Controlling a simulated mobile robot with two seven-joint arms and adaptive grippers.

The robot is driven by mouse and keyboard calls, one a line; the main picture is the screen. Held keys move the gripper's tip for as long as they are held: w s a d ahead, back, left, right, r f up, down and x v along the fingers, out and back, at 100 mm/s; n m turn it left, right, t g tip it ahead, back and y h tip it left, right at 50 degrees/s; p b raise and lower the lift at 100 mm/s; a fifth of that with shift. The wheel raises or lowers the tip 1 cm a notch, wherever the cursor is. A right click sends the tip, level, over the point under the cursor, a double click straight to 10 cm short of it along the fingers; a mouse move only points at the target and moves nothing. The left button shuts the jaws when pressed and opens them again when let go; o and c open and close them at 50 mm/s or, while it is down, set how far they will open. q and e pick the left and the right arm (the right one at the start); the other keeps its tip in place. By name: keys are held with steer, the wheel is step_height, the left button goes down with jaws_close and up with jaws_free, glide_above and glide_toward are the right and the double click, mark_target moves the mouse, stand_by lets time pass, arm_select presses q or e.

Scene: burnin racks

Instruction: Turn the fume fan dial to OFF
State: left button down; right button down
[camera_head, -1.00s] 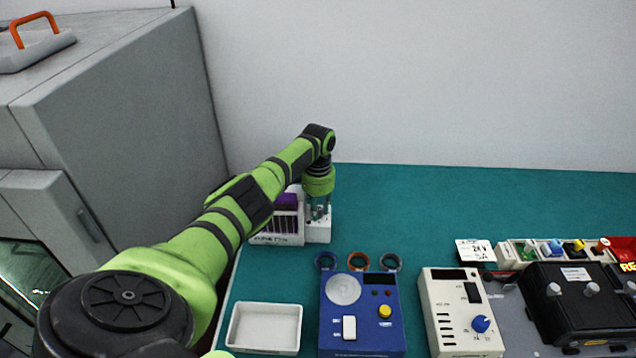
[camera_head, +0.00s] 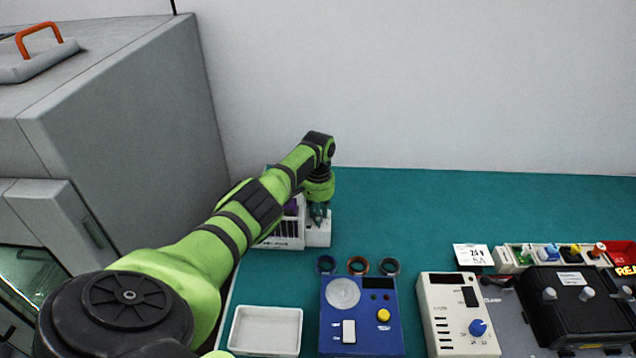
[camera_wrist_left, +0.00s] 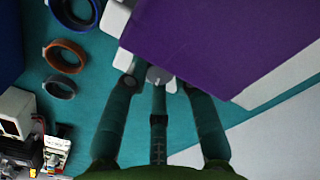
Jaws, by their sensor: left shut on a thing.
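The fume fan unit (camera_head: 286,240) is a white slotted box at the back left of the bench, with a white block (camera_head: 318,240) at its right side. Its purple part fills much of the left wrist view (camera_wrist_left: 220,40). My left gripper (camera_head: 318,218) points down over the white block. In the left wrist view its fingers (camera_wrist_left: 158,88) are shut around the small grey dial (camera_wrist_left: 158,73). The fingers cover part of the dial, and its pointer and OFF mark cannot be read. My right gripper is not in view.
Three rings (camera_head: 357,265) lie in front of the unit. A white tray (camera_head: 265,330), a blue box (camera_head: 360,335) and a cream box (camera_head: 455,325) stand nearer the front. A black device (camera_head: 575,305) is at right. The back right bench is clear.

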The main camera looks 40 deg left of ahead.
arm_select(q)
steer(key=shift+f, duration=0.1)
steer(key=c, duration=1.3)
jaws_free()
